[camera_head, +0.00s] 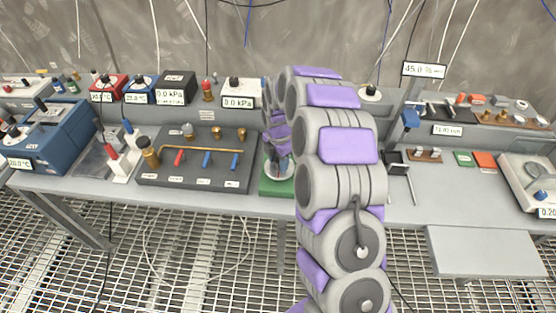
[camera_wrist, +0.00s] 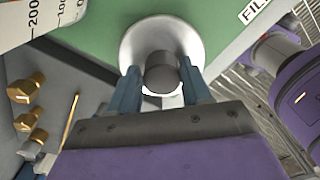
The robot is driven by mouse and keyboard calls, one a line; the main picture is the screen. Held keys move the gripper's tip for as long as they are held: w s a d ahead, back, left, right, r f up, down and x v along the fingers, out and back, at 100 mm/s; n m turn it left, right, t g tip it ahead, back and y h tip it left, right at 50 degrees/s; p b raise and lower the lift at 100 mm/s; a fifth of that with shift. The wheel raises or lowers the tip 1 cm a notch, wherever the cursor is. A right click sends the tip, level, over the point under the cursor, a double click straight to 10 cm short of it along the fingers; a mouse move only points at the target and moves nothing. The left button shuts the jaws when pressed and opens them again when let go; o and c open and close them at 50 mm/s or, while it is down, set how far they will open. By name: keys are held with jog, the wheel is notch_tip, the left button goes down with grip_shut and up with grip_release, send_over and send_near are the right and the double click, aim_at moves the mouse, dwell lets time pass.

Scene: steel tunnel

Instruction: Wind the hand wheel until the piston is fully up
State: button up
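The hand wheel is a pale round disc (camera_wrist: 132,45) with a dark round handle (camera_wrist: 161,72), on a green base (camera_wrist: 100,15) in the wrist view. In the head view the green base (camera_head: 268,187) sits at the bench's front edge, partly behind my arm. My gripper (camera_wrist: 160,80) has its two blue fingers on either side of the handle. The fingertips are very close to it; I cannot tell whether they press on it. A white cylinder with a printed scale (camera_wrist: 45,15) shows at the upper left of the wrist view. The piston itself is not clearly visible.
A dark panel with brass fittings (camera_head: 200,170) is just left of the green base. Metal stands (camera_head: 398,175) are right of my arm. A blue unit (camera_head: 55,135) and a white scale (camera_head: 535,180) occupy the bench ends.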

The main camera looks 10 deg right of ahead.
jog(key=shift+d, duration=0.25)
jog(key=shift+c, duration=1.4)
jog(key=c, duration=0.4)
